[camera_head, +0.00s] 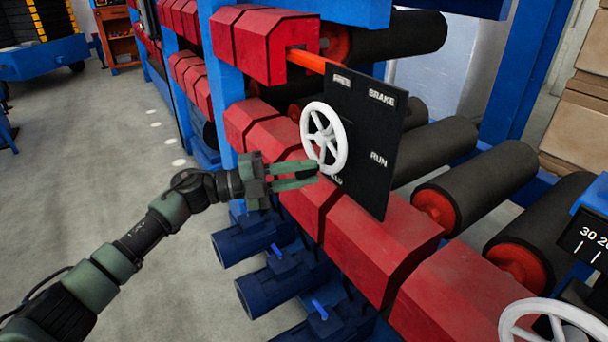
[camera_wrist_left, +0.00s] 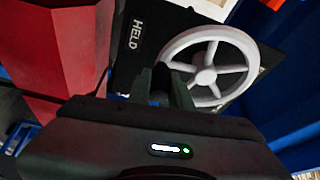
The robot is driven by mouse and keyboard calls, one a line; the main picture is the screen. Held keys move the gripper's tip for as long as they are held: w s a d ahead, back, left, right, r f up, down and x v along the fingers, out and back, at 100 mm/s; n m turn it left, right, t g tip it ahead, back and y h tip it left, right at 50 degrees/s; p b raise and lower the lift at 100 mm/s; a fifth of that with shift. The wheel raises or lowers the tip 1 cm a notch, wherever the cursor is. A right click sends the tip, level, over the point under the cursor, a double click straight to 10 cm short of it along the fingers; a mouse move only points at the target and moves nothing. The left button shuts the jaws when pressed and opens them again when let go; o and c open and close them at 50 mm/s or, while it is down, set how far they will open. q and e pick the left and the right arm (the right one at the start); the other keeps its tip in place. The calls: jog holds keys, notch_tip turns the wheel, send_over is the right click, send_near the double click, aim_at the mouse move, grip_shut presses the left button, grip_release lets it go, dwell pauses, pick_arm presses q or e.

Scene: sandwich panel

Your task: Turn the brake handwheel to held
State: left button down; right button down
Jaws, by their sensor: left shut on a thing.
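The white brake handwheel (camera_head: 323,137) is mounted on a black panel (camera_head: 370,130) marked BRAKE and RUN, with a small label at its upper left that I cannot read surely. My left gripper (camera_head: 318,172) comes in from the left and is shut on the lower rim of the handwheel, near a partly covered label. In the left wrist view the handwheel (camera_wrist_left: 205,76) shows its hub and spokes, and the gripper fingers (camera_wrist_left: 164,84) meet its rim beside the word HELD (camera_wrist_left: 137,35). I see no pointer on the wheel. My right gripper is not in view.
Red housings (camera_head: 350,245) run beneath and behind the panel, with dark rollers (camera_head: 485,180) to the right. Blue motors (camera_head: 265,285) stand below. A second white wheel (camera_head: 506,325) and a black scale (camera_head: 585,238) are at the lower right. The floor (camera_head: 110,170) at left is clear.

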pick_arm(q)
jog(key=shift+f, duration=0.1)
dwell(0.3)
jog(key=c, duration=1.3)
grip_release()
jog(key=shift+a, duration=0.1)
